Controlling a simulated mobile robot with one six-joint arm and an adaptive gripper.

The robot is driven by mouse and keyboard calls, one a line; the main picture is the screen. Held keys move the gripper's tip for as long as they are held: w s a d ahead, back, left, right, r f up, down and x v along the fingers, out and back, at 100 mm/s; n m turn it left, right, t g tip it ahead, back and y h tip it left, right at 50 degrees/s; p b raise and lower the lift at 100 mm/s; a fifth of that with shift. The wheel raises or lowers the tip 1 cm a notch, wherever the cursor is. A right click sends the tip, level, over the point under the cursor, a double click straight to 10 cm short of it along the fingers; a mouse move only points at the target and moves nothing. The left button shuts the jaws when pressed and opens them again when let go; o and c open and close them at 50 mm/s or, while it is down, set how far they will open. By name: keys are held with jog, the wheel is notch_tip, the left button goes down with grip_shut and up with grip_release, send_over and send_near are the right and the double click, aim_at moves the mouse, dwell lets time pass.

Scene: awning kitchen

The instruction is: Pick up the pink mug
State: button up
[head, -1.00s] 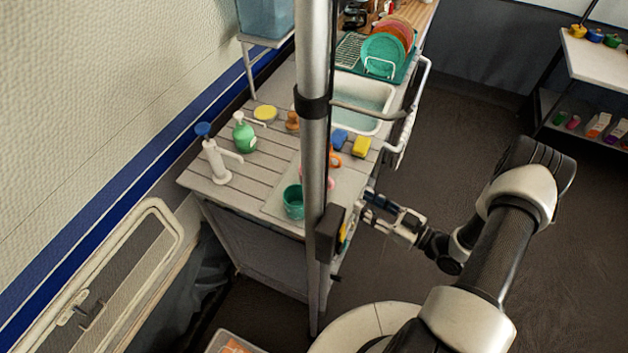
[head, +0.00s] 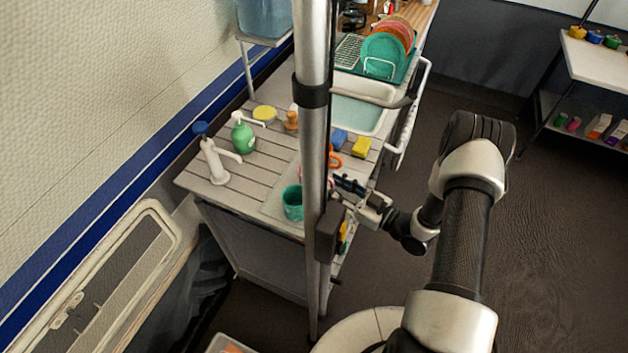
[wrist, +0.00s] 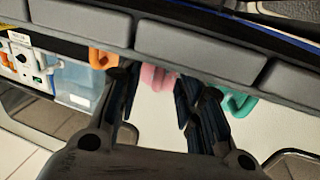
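The pink mug (wrist: 157,76) shows between my fingers in the wrist view, where its handle side faces me. In the head view only a sliver of pink shows beside the pole, which hides most of the mug. My gripper (head: 345,184) is open at the right edge of the counter by the mug. In the wrist view my gripper (wrist: 158,98) has its two fingers apart, with one on each side of the mug. I cannot tell whether either finger touches it.
A green mug (head: 292,203) and an orange mug (head: 334,160) stand on the counter (head: 240,193) near the pink one. The vertical pole (head: 314,130) stands in front of the counter.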

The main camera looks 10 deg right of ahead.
jog(key=shift+c, duration=0.3)
grip_shut()
dwell(0.5)
